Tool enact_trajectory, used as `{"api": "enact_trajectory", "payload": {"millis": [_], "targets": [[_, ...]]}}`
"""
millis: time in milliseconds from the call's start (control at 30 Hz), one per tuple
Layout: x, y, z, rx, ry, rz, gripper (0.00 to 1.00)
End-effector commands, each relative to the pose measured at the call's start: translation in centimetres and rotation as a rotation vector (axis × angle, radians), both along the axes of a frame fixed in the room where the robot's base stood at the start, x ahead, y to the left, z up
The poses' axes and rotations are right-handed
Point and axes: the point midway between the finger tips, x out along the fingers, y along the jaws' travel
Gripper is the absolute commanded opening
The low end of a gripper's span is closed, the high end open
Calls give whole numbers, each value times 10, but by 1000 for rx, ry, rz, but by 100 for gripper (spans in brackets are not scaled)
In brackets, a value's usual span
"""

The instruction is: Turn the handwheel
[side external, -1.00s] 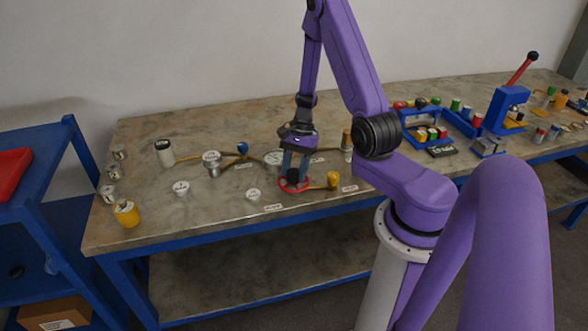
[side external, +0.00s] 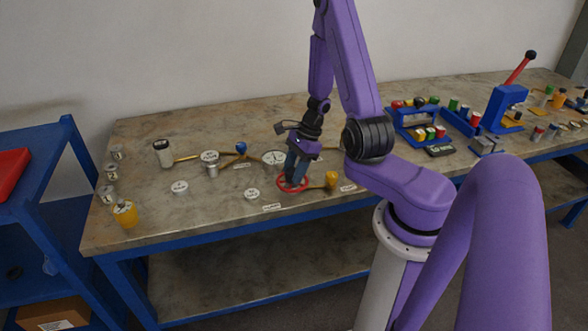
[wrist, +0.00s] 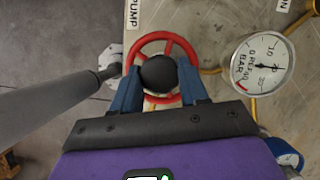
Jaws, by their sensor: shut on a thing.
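The red handwheel (side external: 292,183) lies flat near the front edge of the bench, in the middle of the side view. In the wrist view the handwheel (wrist: 139,49) shows its red rim and spokes, with a black round hub knob (wrist: 159,74) at its centre. My gripper (side external: 292,178) points down over the wheel. In the wrist view the two blue fingers of my gripper (wrist: 160,88) stand on either side of the black knob and are shut on it. The lower part of the wheel is partly hidden behind the fingers and my gripper body.
A round pressure gauge (wrist: 262,64) stands right of the wheel in the wrist view. A yellow-knobbed valve (side external: 332,179) is close right of the wheel in the side view. A "PUMP" label (wrist: 133,13) is beside the wheel.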

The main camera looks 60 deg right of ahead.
Motion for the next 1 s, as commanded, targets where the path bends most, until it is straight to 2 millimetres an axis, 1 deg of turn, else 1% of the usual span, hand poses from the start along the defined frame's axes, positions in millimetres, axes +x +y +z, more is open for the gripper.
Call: {"api": "enact_trajectory", "payload": {"millis": [400,433,467,500,833,1000], "targets": [[0,0,1,1,-3,-6,13],[1,0,1,1,-3,-5,53],[0,0,0,1,-3,-5,63],[0,0,0,0,-2,-5,69],[0,-1,2,0,-2,-5,69],[-1,-6,13,-2,-6,-4,69]]}}
